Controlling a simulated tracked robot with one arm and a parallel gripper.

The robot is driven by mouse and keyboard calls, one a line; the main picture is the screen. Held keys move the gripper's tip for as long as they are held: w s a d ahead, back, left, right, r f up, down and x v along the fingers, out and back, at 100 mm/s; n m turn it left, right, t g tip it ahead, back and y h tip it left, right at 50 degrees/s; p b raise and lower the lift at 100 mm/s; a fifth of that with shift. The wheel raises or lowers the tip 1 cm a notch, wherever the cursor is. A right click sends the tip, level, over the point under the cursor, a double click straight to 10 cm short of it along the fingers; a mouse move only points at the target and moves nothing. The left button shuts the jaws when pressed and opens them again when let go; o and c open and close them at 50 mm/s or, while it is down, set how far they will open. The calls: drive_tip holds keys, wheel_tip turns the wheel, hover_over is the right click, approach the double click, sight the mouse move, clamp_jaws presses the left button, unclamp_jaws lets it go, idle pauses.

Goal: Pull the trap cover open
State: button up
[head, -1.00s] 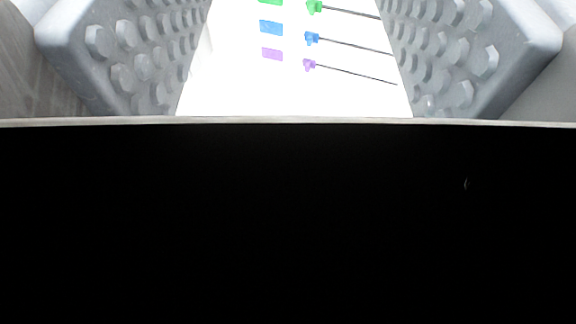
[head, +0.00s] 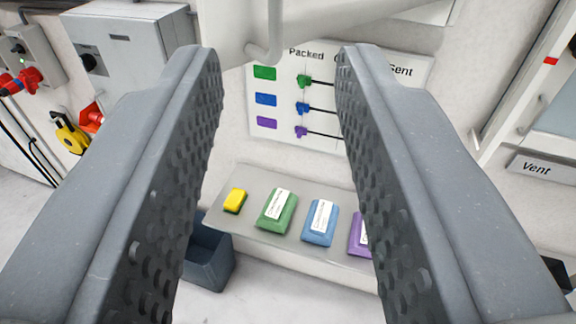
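A pale panel (head: 320,14) crosses the top of the view, and its upper part is cut off by the frame. A curved pale handle (head: 268,48) hangs from its underside. This looks like the trap cover, but I cannot be sure. My gripper (head: 280,62) is open, with its two grey studded fingers wide apart. Nothing is held between them. The handle appears in the gap between the fingertips, nearer the left one; I cannot tell whether it touches.
A dark bin (head: 208,258) stands lower left. A white chart (head: 290,145) is on the wall behind. A grey box (head: 130,50) hangs upper left.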

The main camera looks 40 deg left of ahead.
drive_tip(key=shift+s+d+f, duration=0.25)
drive_tip(key=shift+s+d, duration=0.15)
drive_tip(key=shift+d, duration=0.1)
